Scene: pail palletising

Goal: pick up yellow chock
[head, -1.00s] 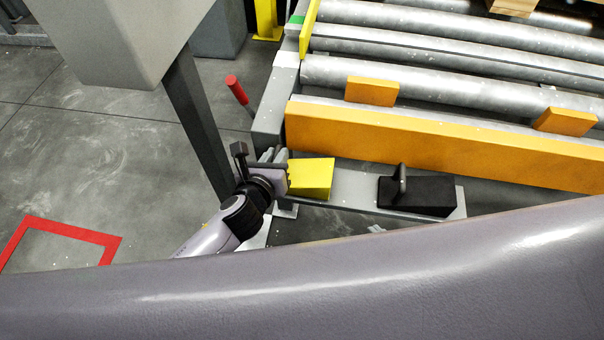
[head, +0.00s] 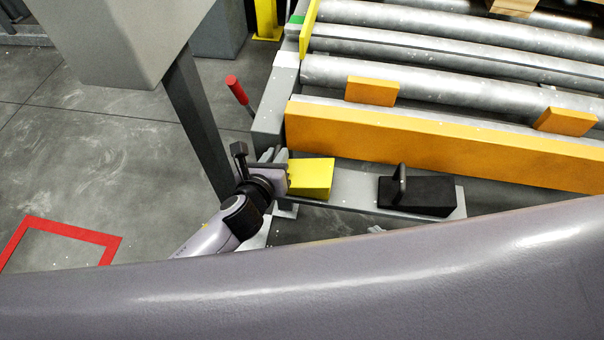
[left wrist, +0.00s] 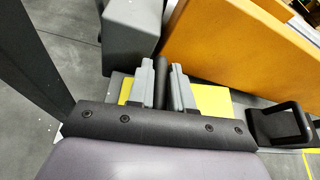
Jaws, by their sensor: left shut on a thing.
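The yellow chock (head: 312,178) sits at the left end of a grey shelf, in front of the orange rail. My left gripper (head: 282,172) is at the chock's left end. In the left wrist view, the gripper's two fingers (left wrist: 161,85) are shut on a dark upright handle (left wrist: 161,70), with yellow chock surface (left wrist: 212,100) showing on both sides. The chock appears to rest on the shelf; any gap beneath it cannot be seen. My right gripper is not in view.
A black chock (head: 425,196) with a handle stands on the same shelf (head: 352,187) to the right. Behind is the orange rail (head: 440,140) of a roller conveyor (head: 430,78). A grey post (head: 200,120) stands close left of the gripper. A red-tipped lever (head: 235,88) stands behind.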

